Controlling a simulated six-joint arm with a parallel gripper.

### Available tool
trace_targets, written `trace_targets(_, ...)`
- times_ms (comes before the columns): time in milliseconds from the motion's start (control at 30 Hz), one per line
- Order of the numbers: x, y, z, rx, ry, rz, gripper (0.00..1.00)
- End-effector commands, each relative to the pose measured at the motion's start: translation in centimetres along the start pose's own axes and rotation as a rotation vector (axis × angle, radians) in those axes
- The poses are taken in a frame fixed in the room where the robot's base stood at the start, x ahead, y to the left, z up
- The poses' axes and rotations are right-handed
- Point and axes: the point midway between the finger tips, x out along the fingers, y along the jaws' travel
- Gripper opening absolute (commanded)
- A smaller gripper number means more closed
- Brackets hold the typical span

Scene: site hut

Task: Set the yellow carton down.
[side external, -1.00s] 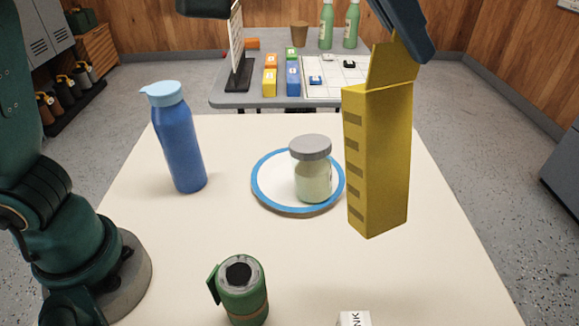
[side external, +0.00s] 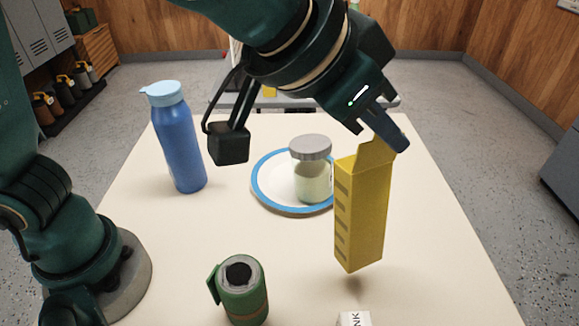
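The yellow carton (side external: 362,212) is tall, with an open top flap and a row of darker marks down its left side. It hangs nearly upright over the right part of the cream table (side external: 290,275), with a soft shadow below its bottom corner and a small gap to the tabletop. My gripper (side external: 382,140) is above the carton, shut on its raised top flap; the nearer finger partly hides the flap.
A jar with a grey lid (side external: 311,170) stands on a blue-rimmed plate (side external: 258,190) just left of the carton. A blue bottle (side external: 180,140) stands far left, a green canister (side external: 240,290) in front. A small white box (side external: 354,319) is at the front edge. The table right of the carton is clear.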

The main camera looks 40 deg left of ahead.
Motion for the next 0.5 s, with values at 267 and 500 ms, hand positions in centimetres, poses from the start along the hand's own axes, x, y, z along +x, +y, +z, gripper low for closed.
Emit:
trace_targets(267,2.0,0.2,2.1,0.003,-0.002,0.000,0.00)
trace_targets(500,4.1,0.3,4.1,0.002,0.000,0.002,0.00)
